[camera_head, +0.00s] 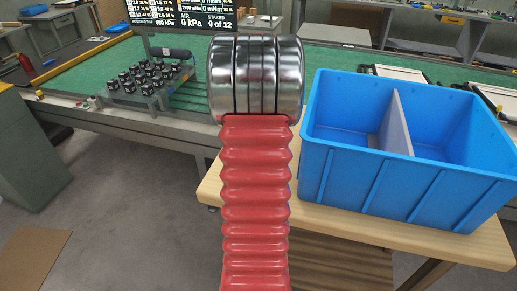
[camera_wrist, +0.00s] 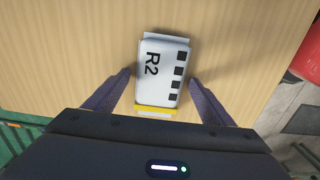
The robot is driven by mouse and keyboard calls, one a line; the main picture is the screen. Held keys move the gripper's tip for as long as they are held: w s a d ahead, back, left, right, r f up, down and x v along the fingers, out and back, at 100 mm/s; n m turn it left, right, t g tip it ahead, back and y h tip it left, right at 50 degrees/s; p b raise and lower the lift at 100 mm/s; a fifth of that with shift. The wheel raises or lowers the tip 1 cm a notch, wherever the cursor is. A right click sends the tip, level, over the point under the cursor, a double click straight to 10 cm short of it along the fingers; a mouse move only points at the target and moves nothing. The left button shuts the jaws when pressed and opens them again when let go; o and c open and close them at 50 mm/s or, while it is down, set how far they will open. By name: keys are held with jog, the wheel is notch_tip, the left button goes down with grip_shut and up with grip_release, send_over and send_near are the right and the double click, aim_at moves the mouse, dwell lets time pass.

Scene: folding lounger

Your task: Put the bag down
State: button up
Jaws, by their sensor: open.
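The bag (camera_wrist: 163,70) is a small white packet marked "R2", with black squares along one side and a yellow strip at its near end. It shows in the wrist view lying on the pale wooden tabletop. My gripper (camera_wrist: 160,76) is open, with one dark finger on each side of the bag. There seem to be narrow gaps between the fingers and the bag. In the head view my red arm covers the middle, and neither the bag nor my gripper shows there.
A blue bin (camera_head: 395,185) with a grey divider (camera_head: 397,125) stands on the wooden table (camera_head: 345,222), right of my arm. Its visible inside looks empty. Behind is a green-topped bench (camera_head: 335,62) with a rack of several black cubes (camera_head: 150,80) at left. A red object (camera_wrist: 305,62) shows at the wrist view's right edge.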

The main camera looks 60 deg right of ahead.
jog(key=shift+c, duration=0.6)
jog(key=c, duration=1.1)
notch_tip(320, 180, up, 10)
